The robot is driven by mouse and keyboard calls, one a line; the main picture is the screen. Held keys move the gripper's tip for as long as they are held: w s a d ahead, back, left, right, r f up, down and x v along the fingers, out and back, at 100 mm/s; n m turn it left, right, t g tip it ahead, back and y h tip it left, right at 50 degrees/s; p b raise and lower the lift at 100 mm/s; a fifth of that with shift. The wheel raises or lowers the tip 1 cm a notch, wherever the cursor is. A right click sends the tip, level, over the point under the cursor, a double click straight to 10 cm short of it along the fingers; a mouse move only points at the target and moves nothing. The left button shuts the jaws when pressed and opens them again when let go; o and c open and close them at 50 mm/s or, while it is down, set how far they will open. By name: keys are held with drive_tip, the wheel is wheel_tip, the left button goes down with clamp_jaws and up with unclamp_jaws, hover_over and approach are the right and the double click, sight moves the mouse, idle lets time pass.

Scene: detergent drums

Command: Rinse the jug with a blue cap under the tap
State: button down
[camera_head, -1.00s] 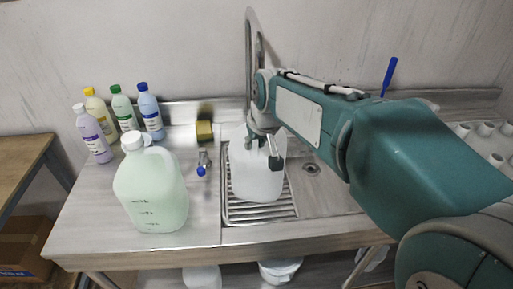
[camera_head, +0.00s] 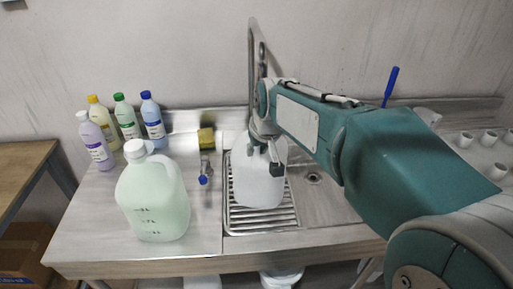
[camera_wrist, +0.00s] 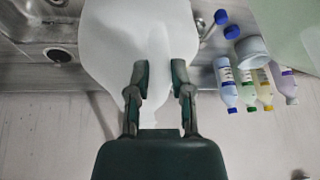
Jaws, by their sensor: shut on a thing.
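A white translucent jug (camera_head: 258,186) stands upright over the slatted metal drain rack (camera_head: 240,219) of the sink. It also fills the top middle of the wrist view (camera_wrist: 130,35). My gripper (camera_head: 264,148) is shut on the upper part of this jug; in the wrist view its two dark fingers (camera_wrist: 160,72) pinch it. The jug's cap and mouth cannot be made out. The tall metal tap pipe (camera_head: 252,60) rises behind the jug, partly hidden by my arm. No running water shows.
A large pale green jug with a white cap (camera_head: 153,205) stands on the left counter. Several small bottles (camera_head: 126,117) stand behind it. A yellow sponge (camera_head: 206,138) and a metal fitting with a blue end (camera_head: 204,179) lie between. White cups (camera_head: 490,138) stand at the right.

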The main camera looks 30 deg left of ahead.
drive_tip(key=shift+f, duration=0.4)
drive_tip(key=shift+c, duration=2.2)
unclamp_jaws()
drive_tip(key=v, duration=1.2)
